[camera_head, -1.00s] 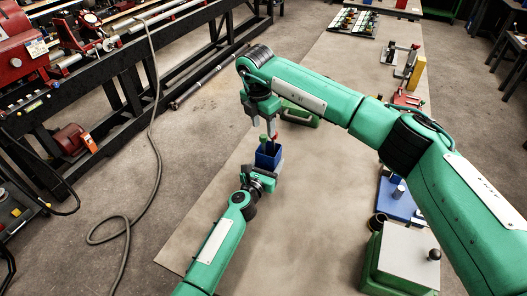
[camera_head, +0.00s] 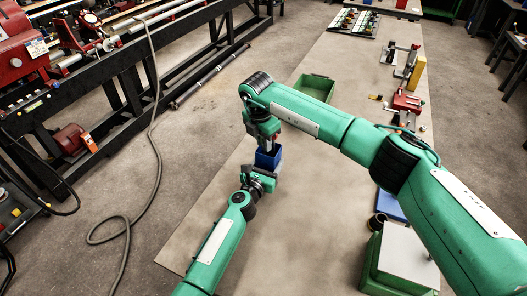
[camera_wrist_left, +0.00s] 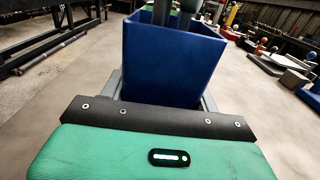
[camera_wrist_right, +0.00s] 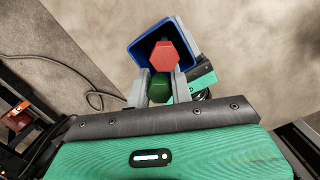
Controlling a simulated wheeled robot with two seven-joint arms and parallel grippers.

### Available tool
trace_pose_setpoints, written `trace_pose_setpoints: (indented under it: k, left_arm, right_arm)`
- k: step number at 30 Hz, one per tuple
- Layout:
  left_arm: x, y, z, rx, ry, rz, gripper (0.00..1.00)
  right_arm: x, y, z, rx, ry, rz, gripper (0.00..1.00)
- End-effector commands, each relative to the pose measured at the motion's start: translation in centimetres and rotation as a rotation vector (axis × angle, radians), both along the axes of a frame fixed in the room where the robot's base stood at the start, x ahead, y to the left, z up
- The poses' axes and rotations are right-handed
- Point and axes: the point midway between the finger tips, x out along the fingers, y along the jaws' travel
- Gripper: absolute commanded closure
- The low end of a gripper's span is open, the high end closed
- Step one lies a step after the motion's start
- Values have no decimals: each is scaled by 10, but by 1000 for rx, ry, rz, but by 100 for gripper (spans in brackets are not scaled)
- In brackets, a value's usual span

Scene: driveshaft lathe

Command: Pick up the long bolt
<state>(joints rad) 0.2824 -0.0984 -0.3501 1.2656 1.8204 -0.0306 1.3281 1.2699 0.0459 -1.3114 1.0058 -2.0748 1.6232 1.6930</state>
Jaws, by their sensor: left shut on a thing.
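A blue open-topped bin (camera_head: 268,158) stands upright in my left gripper (camera_head: 262,177). That gripper is shut on the bin, which fills the left wrist view (camera_wrist_left: 172,65). My right gripper (camera_wrist_right: 160,82) points down over the bin, its fingers apart. In the right wrist view a red hex head (camera_wrist_right: 164,55) shows at the bin's mouth. A green hex head (camera_wrist_right: 159,88) shows between the right fingers; I cannot tell whether they touch it. The shafts are hidden, so I cannot tell which head belongs to the long bolt.
A green open bin (camera_head: 315,88) is on the long table (camera_head: 305,200), beyond my right arm. A blue fixture (camera_head: 388,203) and a grey-topped green box (camera_head: 403,258) stand at the right. The lathe (camera_head: 75,90) is at left. The table's middle is clear.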

Motion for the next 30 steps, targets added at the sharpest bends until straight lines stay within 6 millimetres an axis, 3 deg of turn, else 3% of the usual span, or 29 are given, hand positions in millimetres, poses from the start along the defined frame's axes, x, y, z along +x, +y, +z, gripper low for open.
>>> trace_pose_setpoints:
  k: [2, 10, 14, 17, 30]
  left_arm:
    - [-2, 1, -7, 4, 9, 1, 63]
    - [-2, 1, -7, 4, 9, 1, 63]
    - [-2, 1, -7, 4, 9, 1, 63]
    - [-2, 1, -7, 4, 9, 1, 63]
    - [-2, 1, -7, 4, 9, 1, 63]
  right_arm:
    - [0, 0, 0, 0, 0, 0, 100]
    - [0, 0, 1, 1, -1, 0, 100]
    - [1, 0, 12, 1, -2, -1, 100]
    - [1, 0, 31, 1, -4, 0, 100]
    - [0, 0, 144, 1, -3, 0, 100]
